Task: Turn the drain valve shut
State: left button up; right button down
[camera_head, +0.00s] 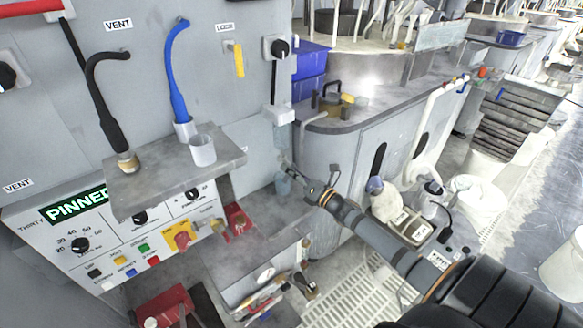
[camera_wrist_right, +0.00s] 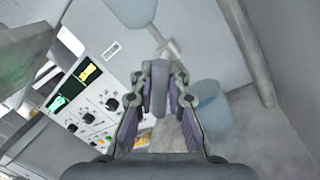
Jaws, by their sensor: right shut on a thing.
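The drain valve shows best in the right wrist view as a pale tee-shaped fitting (camera_wrist_right: 172,48) under a clear, greyish cylinder (camera_wrist_right: 130,8). Its grey lever (camera_wrist_right: 159,92) stands between the two fingers of my right gripper (camera_wrist_right: 160,76), which is shut on it. In the head view my right gripper (camera_head: 292,168) reaches in from the lower right to the wall below a clear tube (camera_head: 281,135). The valve is small there and mostly hidden by the fingers. My left gripper is in neither view.
A pale blue cup (camera_head: 283,186) stands just below my right gripper. A grey shelf (camera_head: 165,185) with a metal cup (camera_head: 202,150) juts out at left, above a control panel (camera_head: 100,240). A rounded cabinet (camera_head: 345,150) stands close on the right.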

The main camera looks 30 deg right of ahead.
jog(key=m+p, duration=0.1)
jog(key=m, duration=0.1)
jog(key=m+p, duration=0.1)
jog(key=m, duration=0.1)
jog(key=m+h+p, duration=0.1)
jog(key=m, duration=0.1)
jog(key=shift+a+r+m+t, duration=0.15)
jog(key=shift+r+m+t, duration=0.15)
jog(key=shift+r+t, duration=0.1)
jog(key=shift+m+h+p, duration=0.8)
jog(key=shift+m+p, duration=0.4)
jog(key=shift+m, duration=1.4)
jog(key=c, duration=1.3)
grip_release()
jog(key=shift+s, duration=0.2)
jog(key=s, duration=0.3)
jog(key=s+f, duration=0.1)
jog(key=s, duration=0.3)
jog(key=s+f, duration=0.1)
jog(key=s, duration=0.3)
jog(key=shift+s+d+f, duration=0.15)
jog(key=shift+s+d, duration=0.05)
jog(key=shift+d, duration=0.2)
